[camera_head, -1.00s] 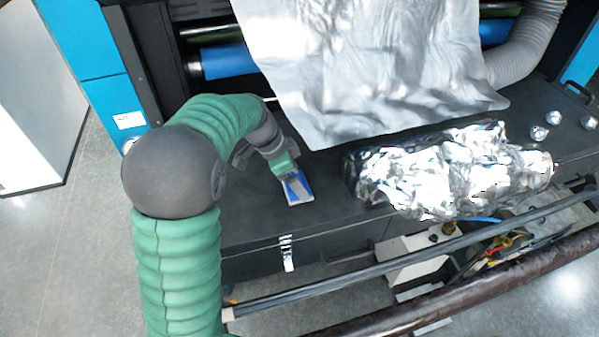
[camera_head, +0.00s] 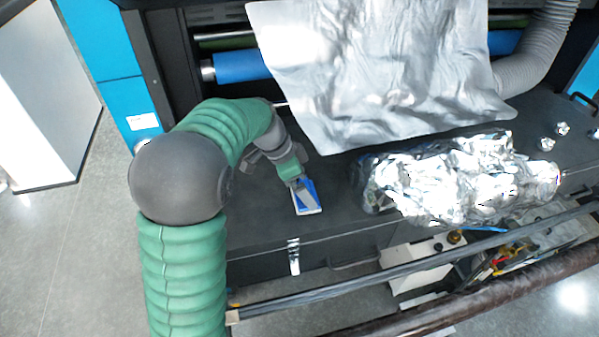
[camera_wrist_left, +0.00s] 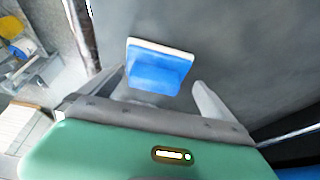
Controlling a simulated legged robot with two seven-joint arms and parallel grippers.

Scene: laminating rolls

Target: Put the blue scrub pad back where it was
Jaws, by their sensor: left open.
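The blue scrub pad (camera_head: 309,198) has a pale base and lies on the dark machine top near its front edge. My left gripper (camera_head: 303,190) is right at the pad in the head view and partly covers it. I cannot tell whether a finger touches the pad. My right gripper is in neither view.
A crumpled foil roll (camera_head: 460,185) lies to the right of the pad. A hanging silver sheet (camera_head: 385,80) is behind. Small foil balls (camera_head: 555,136) sit at the far right. A dark rail (camera_head: 400,277) crosses in front. The dark top (camera_head: 255,215) left of the pad is clear.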

